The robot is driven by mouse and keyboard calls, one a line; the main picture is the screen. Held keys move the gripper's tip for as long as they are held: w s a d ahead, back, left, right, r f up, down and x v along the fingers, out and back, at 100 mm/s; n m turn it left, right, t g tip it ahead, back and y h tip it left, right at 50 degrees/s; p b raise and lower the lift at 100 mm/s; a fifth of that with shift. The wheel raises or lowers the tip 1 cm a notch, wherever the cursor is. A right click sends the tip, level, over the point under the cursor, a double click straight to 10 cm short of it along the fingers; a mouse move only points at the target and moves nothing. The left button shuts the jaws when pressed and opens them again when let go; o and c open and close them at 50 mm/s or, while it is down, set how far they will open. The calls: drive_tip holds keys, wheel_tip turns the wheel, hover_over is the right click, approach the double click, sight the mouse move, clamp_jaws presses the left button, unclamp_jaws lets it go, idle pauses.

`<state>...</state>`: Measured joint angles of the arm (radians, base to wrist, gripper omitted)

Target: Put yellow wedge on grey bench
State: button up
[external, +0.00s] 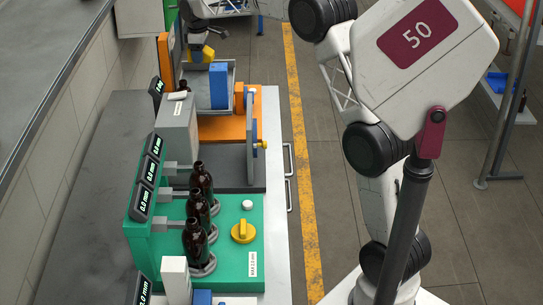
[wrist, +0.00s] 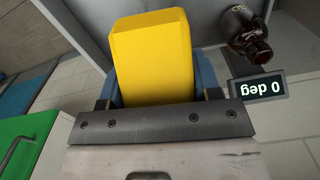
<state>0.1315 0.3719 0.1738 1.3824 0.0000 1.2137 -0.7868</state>
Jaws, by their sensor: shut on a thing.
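The yellow wedge (wrist: 153,58) fills the middle of the wrist view, held between the blue fingers of my gripper (wrist: 158,88). In the external view my gripper (external: 200,50) is at the far end of the work row, with the wedge (external: 208,52) showing small and partly hidden at it, over the grey tray (external: 233,72). A long grey bench top (external: 110,135) runs along the left of the stations. Another grey counter (external: 45,50) lies at the upper left; I cannot tell which one the task means.
A blue block (external: 218,86) stands in the tray. Several amber bottles (external: 201,181) stand on the green station (external: 228,262) in front. In the wrist view an amber bottle (wrist: 248,35) and a "0 deg" display (wrist: 258,88) are close on the right. The grey top at left looks mostly clear.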

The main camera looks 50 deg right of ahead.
drive_tip(key=a+r+n, duration=0.3)
drive_tip(key=a+r, duration=0.8)
drive_tip(key=r, duration=0.3)
drive_tip(key=s+a+f+n, duration=0.1)
drive_tip(key=a+f, duration=0.2)
drive_tip(key=a, duration=0.6)
drive_tip(key=s+a+f, duration=0.2)
drive_tip(key=a+f, duration=0.2)
drive_tip(key=a, duration=0.4)
drive_tip(key=n, duration=0.6)
hover_over(78, 276)
wheel_tip(78, 276, down, 19)
drive_tip(key=shift+s, duration=0.1)
drive_tip(key=shift+f, duration=3.15)
